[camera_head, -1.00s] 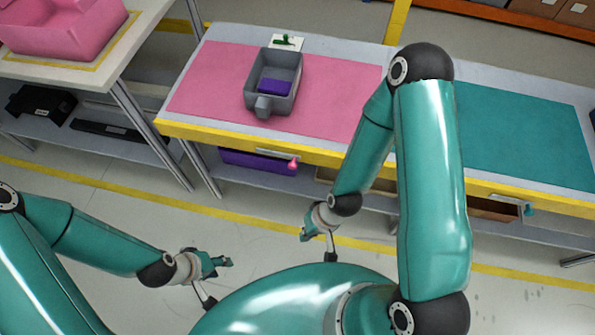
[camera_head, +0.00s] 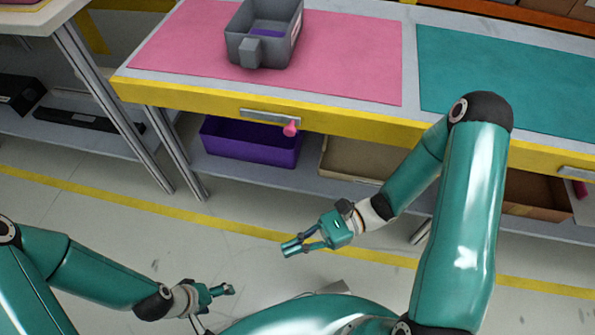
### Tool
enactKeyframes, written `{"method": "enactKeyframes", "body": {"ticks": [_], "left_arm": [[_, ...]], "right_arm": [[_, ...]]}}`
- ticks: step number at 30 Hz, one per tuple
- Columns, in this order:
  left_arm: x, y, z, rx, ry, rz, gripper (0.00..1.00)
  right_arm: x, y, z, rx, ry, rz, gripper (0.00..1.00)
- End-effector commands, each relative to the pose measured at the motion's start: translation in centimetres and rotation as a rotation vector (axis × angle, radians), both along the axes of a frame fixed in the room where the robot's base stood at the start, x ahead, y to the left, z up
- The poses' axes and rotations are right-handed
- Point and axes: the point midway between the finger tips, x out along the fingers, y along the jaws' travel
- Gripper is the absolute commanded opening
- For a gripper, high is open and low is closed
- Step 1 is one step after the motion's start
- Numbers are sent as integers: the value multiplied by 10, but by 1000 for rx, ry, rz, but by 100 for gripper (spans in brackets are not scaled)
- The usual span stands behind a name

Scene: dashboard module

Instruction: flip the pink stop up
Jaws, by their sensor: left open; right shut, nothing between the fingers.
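The pink stop (camera_head: 290,128) is a small knob at the front edge of the table, just below the right end of a metal plate (camera_head: 270,117) on the yellow edge strip. It appears to hang down and stick out a little. My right gripper (camera_head: 291,247) is shut and empty, over the floor below the pink stop and well apart from it, its fingers pointing left. My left gripper (camera_head: 230,290) is open and empty, low over the floor at lower left, away from the table.
On the pink mat (camera_head: 185,45) stands a grey bin (camera_head: 240,20) with something purple inside. A purple crate (camera_head: 225,145) and a tan box (camera_head: 345,160) sit on the shelf below the table. A teal mat (camera_head: 480,80) lies to the right. The floor before the table is clear.

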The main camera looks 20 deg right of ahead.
Motion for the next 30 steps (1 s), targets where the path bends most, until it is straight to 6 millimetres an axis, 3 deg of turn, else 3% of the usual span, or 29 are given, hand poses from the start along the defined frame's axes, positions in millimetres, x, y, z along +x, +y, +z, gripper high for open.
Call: {"method": "enactKeyframes", "body": {"ticks": [1,3,6,10,16,30], "left_arm": [[0,0,-42,0,0,0,79],[0,0,-67,0,0,0,79],[0,0,-96,0,0,0,79],[0,0,-120,0,0,0,79],[0,0,-133,0,0,0,79],[0,0,-129,0,-1,0,79]], "right_arm": [[22,-12,-24,90,17,-103,0],[50,-31,-23,217,25,-236,0],[82,-67,-21,378,9,-405,0],[106,-110,-19,530,-34,-569,0],[116,-144,-14,636,-81,-681,0],[119,-144,-8,645,-85,-686,0]]}}
